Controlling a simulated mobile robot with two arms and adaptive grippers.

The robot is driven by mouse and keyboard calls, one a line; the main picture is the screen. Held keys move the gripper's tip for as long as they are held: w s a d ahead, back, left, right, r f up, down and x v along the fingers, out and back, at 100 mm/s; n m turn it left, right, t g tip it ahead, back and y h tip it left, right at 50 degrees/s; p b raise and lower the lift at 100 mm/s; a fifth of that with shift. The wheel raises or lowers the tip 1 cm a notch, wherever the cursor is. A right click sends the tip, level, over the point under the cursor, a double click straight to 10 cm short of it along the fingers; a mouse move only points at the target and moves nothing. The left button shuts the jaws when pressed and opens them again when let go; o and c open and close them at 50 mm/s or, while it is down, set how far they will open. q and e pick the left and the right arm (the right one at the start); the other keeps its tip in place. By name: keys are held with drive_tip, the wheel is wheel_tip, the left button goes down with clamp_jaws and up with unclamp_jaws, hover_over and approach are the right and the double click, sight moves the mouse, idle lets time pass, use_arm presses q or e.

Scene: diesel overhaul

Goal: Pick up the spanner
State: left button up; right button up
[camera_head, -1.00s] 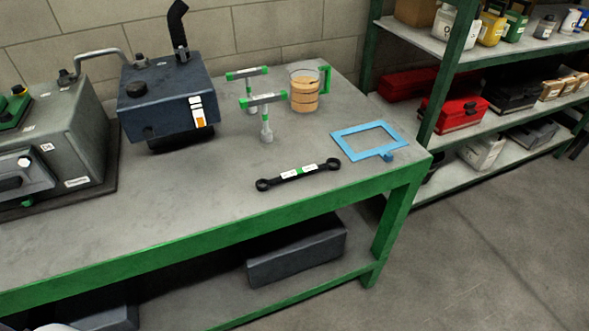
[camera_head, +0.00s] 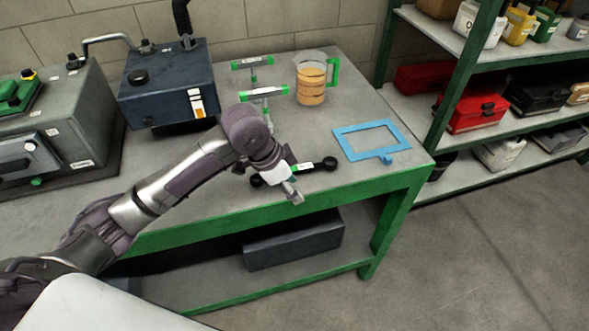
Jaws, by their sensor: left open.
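The spanner (camera_head: 318,166) is black, with a ring at each end and a white and green label on its shank. It lies flat near the front edge of the workbench. My left gripper (camera_head: 293,196) is open and hangs over the left half of the spanner, at the bench's front edge. The gripper and wrist hide part of the shank; the left ring (camera_head: 256,180) shows beside the wrist. I cannot tell how high the fingertips are above it. My right gripper is not in view.
A blue frame (camera_head: 341,145) lies right of the spanner. A jug (camera_head: 312,84) of amber liquid and two green-handled tools (camera_head: 264,93) stand behind. A dark blue machine (camera_head: 160,95) and a grey one (camera_head: 75,110) occupy the left. The bench (camera_head: 225,212) has a green edge. A shelf (camera_head: 410,103) stands right.

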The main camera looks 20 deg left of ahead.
use_arm(q)
approach(293, 169)
drive_tip(key=f, duration=0.1)
drive_tip(key=w+d+f+p, duration=0.1)
drive_tip(key=shift+w+d+f, duration=0.15)
drive_tip(key=shift+d+f, duration=0.1)
drive_tip(key=shift+f, duration=0.05)
drive_tip(key=x, duration=0.1)
drive_tip(key=p+x, duration=0.1)
drive_tip(key=x, duration=0.2)
drive_tip(key=shift+s+a+f, duration=0.25)
drive_tip(key=shift+f, duration=0.15)
drive_tip(key=shift+w+d+f, duration=0.15)
drive_tip(key=shift+f, duration=0.35)
clamp_jaws()
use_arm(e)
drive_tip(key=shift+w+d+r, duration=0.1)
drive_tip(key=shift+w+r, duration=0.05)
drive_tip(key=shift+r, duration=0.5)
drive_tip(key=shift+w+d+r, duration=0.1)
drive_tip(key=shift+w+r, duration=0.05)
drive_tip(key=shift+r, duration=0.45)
use_arm(q)
drive_tip(key=shift+r, duration=0.1)
